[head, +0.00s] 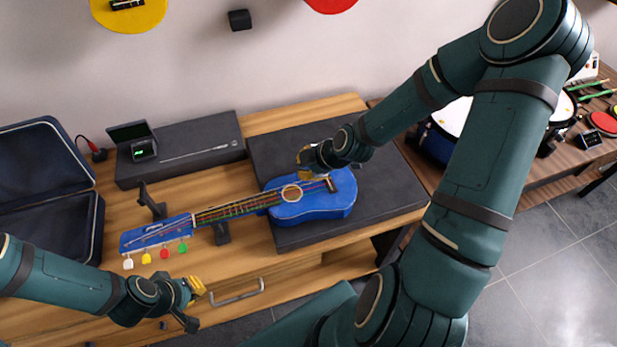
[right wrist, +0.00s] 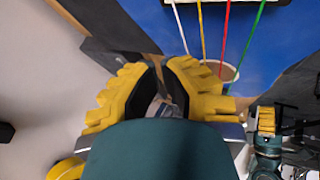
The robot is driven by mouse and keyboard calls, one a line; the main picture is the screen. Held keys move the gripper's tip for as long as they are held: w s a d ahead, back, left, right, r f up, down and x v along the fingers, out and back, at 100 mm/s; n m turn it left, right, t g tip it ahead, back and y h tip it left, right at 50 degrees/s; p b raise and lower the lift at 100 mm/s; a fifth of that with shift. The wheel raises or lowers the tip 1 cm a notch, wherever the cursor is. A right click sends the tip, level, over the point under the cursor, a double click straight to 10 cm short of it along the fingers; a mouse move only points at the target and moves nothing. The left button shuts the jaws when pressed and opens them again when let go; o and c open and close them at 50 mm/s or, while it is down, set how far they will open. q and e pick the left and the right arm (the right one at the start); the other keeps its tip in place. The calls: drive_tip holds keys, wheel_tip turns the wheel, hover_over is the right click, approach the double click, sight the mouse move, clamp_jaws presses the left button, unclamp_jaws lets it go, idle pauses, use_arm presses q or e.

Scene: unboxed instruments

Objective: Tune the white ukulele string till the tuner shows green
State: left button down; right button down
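The blue ukulele (head: 325,203) lies face up, neck to the left, its body on a dark mat. White (head: 128,264), yellow (head: 146,258), red (head: 164,253) and green (head: 183,247) pegs line the headstock's near edge. The white string (right wrist: 180,28) shows in the right wrist view beside the yellow, red and green ones. The tuner (head: 143,149) shows a small green mark, too small to read. My right gripper (head: 306,158) is over the body's far edge, its fingers (right wrist: 157,85) slightly apart near the strings. My left gripper (head: 197,289) is apart from the pegs, nearer the front; its opening is unclear.
A long dark box (head: 200,140) stands behind the neck. An open dark case (head: 45,190) is at the left. Dark supports (head: 221,233) stand by the neck. A drawer handle (head: 238,294) is at the table's front. Drums (head: 450,125) stand at the right.

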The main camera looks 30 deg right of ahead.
drive_tip(key=shift+f, duration=0.3)
drive_tip(key=shift+r, duration=0.15)
idle(0.3)
drive_tip(key=shift+r+p, duration=0.3)
drive_tip(key=shift+r, duration=0.3)
drive_tip(key=shift+r, duration=0.1)
wheel_tip(320, 180, up, 5)
drive_tip(key=p, duration=0.4)
idle(1.8)
